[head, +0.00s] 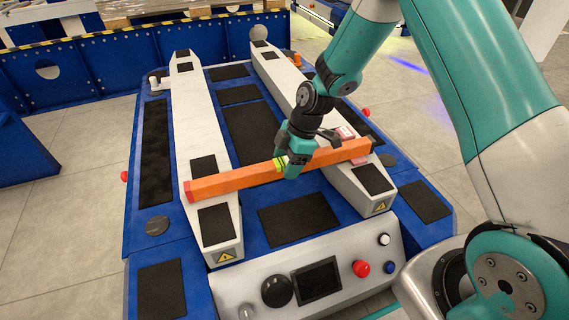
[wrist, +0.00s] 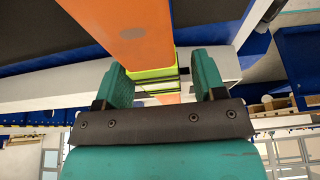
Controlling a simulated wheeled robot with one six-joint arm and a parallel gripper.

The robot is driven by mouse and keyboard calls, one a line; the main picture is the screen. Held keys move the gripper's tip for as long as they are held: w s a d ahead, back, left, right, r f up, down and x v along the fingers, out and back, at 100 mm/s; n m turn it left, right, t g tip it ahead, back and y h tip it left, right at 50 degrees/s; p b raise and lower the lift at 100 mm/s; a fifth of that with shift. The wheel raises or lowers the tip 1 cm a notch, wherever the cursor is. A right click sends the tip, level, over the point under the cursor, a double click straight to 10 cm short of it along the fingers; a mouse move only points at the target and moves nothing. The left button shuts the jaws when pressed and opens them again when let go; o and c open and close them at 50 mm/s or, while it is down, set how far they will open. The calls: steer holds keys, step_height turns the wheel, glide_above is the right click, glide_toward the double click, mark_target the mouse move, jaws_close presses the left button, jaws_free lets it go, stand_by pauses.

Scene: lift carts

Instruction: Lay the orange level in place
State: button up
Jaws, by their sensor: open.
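The orange level (head: 235,180) lies crosswise over the cart's two white rails, its left end on the left rail (head: 203,130) and its right end over the right rail (head: 300,98). It has a red left end cap and a yellow-green section near its middle. My gripper (head: 290,167) is at that middle section, pointing down. In the wrist view, the level (wrist: 128,30) passes between the two teal fingers of my gripper (wrist: 163,75), with a gap on the right side. The jaws are open. My gripper hides part of the level's middle.
The blue lift cart (head: 150,225) has black pads and a front panel with a red button (head: 361,268), a black knob and a screen. A pinkish block (head: 346,133) sits on the right rail beside the level. A blue barrier (head: 80,65) stands behind.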

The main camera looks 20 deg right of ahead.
steer(key=p+v, duration=0.6)
steer(key=v, duration=1)
steer(key=s+a+r+m, duration=0.5)
steer(key=s+a+r, duration=0.2)
steer(key=s+r, duration=0.4)
steer(key=s+a+r+m+p, duration=0.1)
steer(key=s+a+r+m, duration=0.15)
steer(key=s, duration=0.55)
steer(key=s+a+r+m+p, duration=0.1)
steer(key=s+r+m, duration=0.3)
steer(key=s, duration=0.3)
step_height(320, 180, up, 35)
steer(key=p, duration=3.4)
steer(key=shift+p, duration=0.4)
steer(key=shift+d+n, duration=0.1)
steer(key=shift+n, duration=0.15)
